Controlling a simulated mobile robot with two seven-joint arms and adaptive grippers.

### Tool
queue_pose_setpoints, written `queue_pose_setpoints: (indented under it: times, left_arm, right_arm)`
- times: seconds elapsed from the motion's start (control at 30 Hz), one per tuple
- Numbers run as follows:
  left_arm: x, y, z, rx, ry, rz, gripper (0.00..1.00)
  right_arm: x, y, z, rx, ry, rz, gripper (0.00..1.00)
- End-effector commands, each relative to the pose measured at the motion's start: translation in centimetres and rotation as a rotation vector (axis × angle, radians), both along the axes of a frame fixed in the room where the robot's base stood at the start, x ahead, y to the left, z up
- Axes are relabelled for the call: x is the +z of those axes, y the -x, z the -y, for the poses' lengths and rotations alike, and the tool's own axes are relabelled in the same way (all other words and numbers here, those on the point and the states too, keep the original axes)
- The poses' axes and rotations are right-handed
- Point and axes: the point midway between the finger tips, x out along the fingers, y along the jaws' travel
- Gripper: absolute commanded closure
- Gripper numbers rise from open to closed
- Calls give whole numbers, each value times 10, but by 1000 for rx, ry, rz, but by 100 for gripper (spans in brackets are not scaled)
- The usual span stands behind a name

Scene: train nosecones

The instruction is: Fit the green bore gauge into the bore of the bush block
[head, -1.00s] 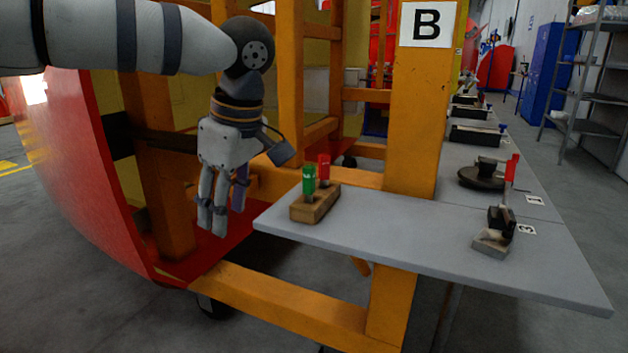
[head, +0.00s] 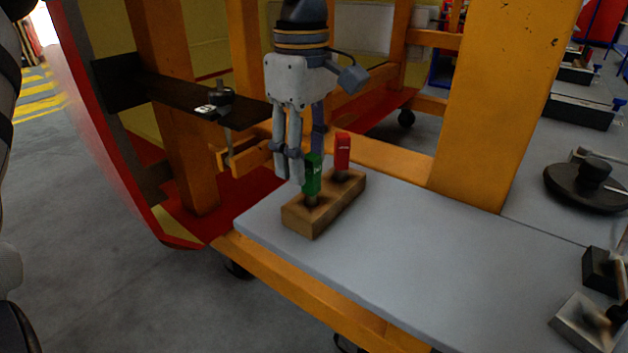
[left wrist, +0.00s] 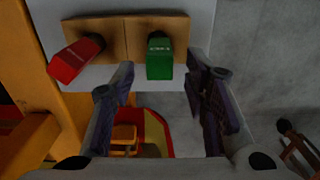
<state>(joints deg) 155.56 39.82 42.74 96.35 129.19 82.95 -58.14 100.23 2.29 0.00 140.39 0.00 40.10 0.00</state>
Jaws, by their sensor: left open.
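The green bore gauge (head: 312,178) stands upright in a wooden block (head: 325,215) on the grey table. It also shows in the left wrist view (left wrist: 159,60). A red gauge (head: 342,152) stands behind it in the same block. My left gripper (head: 305,160) is open, pointing down, with its fingers close beside the green gauge; in the left wrist view the gauge lies between and just beyond the fingertips (left wrist: 161,75). I cannot tell whether they touch. A metal block with a dark fixture (head: 585,322) sits at the lower right; I cannot tell whether it is the bush block. My right gripper is out of view.
The grey table (head: 400,260) is clear between the wooden block and the metal block. An orange post (head: 490,110) rises behind the table. A dark bracket (head: 180,95) with a knobbed clamp (head: 219,100) juts out left of my gripper.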

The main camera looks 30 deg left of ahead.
Motion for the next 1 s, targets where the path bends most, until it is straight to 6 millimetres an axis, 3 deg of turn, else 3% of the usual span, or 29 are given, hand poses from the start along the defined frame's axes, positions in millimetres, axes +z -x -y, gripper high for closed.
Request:
queue_pose_setpoints:
  times: [0.23,0.5,0.7,1.0]
  left_arm:
    - [-44,2,12,-1,-2,-2,58]
    - [-51,1,12,-1,-1,2,58]
    - [-50,1,12,-1,-1,2,100]
    - [-50,1,12,-2,-1,3,100]
  right_arm:
    - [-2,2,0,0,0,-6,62]
    - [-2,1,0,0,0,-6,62]
    - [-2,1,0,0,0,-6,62]
    - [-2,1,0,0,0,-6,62]
